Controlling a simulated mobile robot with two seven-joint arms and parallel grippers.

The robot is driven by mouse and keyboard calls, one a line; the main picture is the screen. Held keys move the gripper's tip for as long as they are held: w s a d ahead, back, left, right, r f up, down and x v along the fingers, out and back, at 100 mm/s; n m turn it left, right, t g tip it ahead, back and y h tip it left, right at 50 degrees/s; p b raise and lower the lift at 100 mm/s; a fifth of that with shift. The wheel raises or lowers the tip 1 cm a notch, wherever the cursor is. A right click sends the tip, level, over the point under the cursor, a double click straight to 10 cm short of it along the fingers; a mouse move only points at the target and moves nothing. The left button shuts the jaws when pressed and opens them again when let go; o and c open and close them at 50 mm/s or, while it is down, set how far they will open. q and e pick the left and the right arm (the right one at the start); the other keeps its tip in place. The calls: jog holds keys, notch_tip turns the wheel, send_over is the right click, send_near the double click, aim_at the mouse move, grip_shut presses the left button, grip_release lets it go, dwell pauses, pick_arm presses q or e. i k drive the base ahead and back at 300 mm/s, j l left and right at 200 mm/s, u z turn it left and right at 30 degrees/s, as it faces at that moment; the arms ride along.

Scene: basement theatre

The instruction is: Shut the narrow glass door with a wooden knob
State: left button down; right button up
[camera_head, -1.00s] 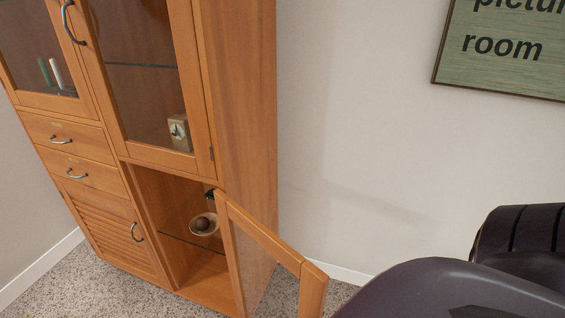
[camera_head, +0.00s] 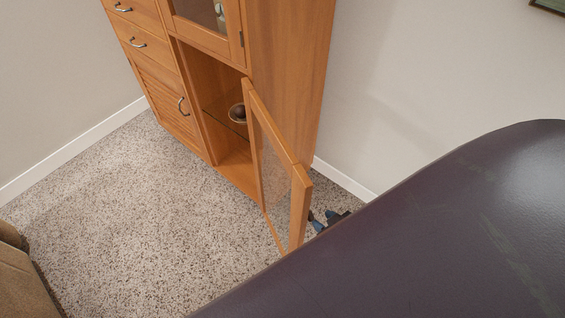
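The narrow glass door (camera_head: 285,155) has an orange-wood frame and a clear pane. It stands wide open, swung out from the lower right compartment of the wooden cabinet (camera_head: 290,75). I cannot make out its wooden knob. My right gripper (camera_head: 330,221) shows as a small dark, bluish shape low beside the door's free end, on its right side. The door's frame and the dark surface in front partly hide it. I cannot tell whether it touches the door or how far its fingers are apart. My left gripper is not in view.
A bowl with a dark round thing (camera_head: 237,113) sits on a glass shelf inside the open compartment. A large dark purple padded surface (camera_head: 430,230) fills the lower right. A brown object (camera_head: 25,280) stands at lower left. The speckled floor (camera_head: 140,220) between is clear.

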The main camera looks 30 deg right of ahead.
aim_at(302, 186)
jog(key=l+u, duration=0.1)
jog(key=l, duration=0.35)
jog(key=k+l+u, duration=0.15)
jog(key=l, duration=0.3)
jog(key=l+u, duration=0.1)
jog(key=l, duration=0.35)
jog(key=k+l+u, duration=0.1)
jog(key=l, duration=0.35)
jog(key=k+l+u, duration=0.15)
jog(key=l, duration=0.25)
jog(key=k+j, duration=0.15)
jog(key=k, duration=0.35)
